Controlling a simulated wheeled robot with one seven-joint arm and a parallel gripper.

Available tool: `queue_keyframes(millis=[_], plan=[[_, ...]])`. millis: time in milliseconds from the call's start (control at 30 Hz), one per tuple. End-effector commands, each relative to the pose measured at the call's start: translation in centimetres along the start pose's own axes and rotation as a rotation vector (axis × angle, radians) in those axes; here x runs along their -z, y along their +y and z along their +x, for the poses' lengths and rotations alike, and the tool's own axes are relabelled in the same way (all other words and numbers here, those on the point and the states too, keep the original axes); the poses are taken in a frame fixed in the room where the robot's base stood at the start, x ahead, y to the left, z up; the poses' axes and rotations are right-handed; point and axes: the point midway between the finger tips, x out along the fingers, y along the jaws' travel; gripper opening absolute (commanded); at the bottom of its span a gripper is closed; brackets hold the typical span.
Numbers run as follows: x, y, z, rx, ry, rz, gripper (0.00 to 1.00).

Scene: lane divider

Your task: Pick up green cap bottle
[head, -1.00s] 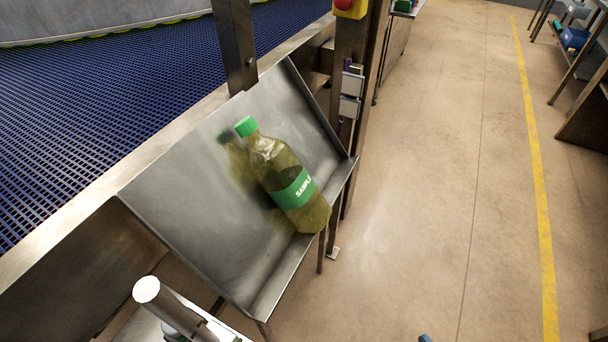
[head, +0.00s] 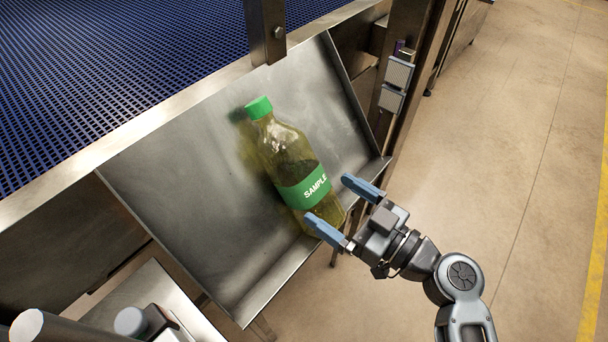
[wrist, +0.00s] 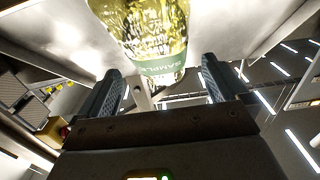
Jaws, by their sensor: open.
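The green cap bottle (head: 290,160) is clear with a yellowish-green tint, a green cap and a green "SAMPLE" label. It leans on the sloped metal tray (head: 190,200), its base at the tray's lower lip. My gripper (head: 344,204) is open, with its blue fingers spread near the lower part of the bottle. One finger overlaps the bottle's base in the head view; the other is to its right. In the wrist view the bottle (wrist: 150,35) is ahead, above and between the fingertips (wrist: 166,76). Contact cannot be told. The bottle's cap is out of the wrist view.
A metal post (head: 266,30) stands above the tray's upper edge. A blue mesh conveyor (head: 120,80) runs behind the tray. A frame upright with grey boxes (head: 395,85) is right of the tray. Open floor (head: 510,150) lies to the right.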

Motion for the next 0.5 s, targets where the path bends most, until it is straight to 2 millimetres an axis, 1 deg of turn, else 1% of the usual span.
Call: queue_keyframes(millis=[33, 167, 400, 500], plan=[[0.1, 0.0, 0.6, 0.002, -0.001, 0.000, 1.00], [0.2, 0.0, 1.8, 0.001, -0.001, 0.002, 1.00], [0.0, 0.2, 5.2, 0.001, -0.001, 0.002, 1.00], [-0.1, 0.2, 5.9, -0.001, -0.002, 0.001, 1.00]])
